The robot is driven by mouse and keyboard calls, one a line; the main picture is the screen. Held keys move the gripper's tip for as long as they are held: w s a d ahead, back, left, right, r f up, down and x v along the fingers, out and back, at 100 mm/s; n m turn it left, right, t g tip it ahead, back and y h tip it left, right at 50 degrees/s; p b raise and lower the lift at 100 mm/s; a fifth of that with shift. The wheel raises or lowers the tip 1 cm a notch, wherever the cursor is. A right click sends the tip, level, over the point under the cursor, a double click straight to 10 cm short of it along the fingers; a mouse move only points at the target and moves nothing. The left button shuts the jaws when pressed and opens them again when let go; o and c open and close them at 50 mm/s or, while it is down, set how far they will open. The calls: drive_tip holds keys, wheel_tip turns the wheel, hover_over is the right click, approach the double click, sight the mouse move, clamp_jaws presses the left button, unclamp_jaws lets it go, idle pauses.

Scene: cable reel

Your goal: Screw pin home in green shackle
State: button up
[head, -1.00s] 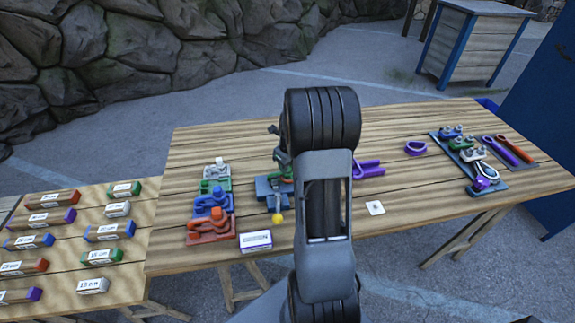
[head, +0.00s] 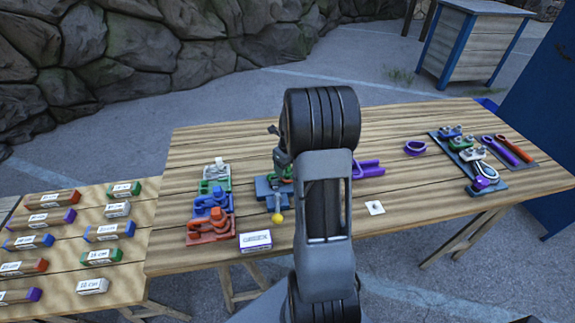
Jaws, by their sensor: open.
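The green shackle (head: 288,173) shows only as a small green patch at the blue vise (head: 263,188) in the middle of the table. My arm hides most of it, and its pin cannot be made out. My gripper (head: 283,163) is at the shackle, just above the vise, and mostly hidden behind my own arm. Its jaws are open. Whether they touch the pin cannot be told.
Stacked white, green, blue and red holders (head: 213,205) stand left of the vise. A yellow knob (head: 277,217) sticks out in front. A white box (head: 255,240) lies near the front edge. Purple parts (head: 369,169) and a rigging board (head: 463,150) lie right. The back of the table is clear.

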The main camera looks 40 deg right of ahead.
drive_tip(key=shift+o, duration=0.8)
wheel_tip(320, 180, up, 14)
drive_tip(key=s+b, duration=0.1)
drive_tip(key=s, duration=0.1)
drive_tip(key=s+a+n+t, duration=0.1)
drive_tip(key=s+a+n, duration=0.3)
drive_tip(key=a+n, duration=0.3)
drive_tip(key=s+a+n+t, duration=0.1)
drive_tip(key=s+a+n, duration=0.3)
drive_tip(key=n, duration=1.1)
drive_tip(key=s+a+n, duration=0.4)
drive_tip(key=a+n, duration=0.6)
drive_tip(key=n, duration=0.2)
drive_tip(key=shift+s+t, duration=0.35)
drive_tip(key=shift+t, duration=0.05)
drive_tip(key=shift+a+r, duration=0.1)
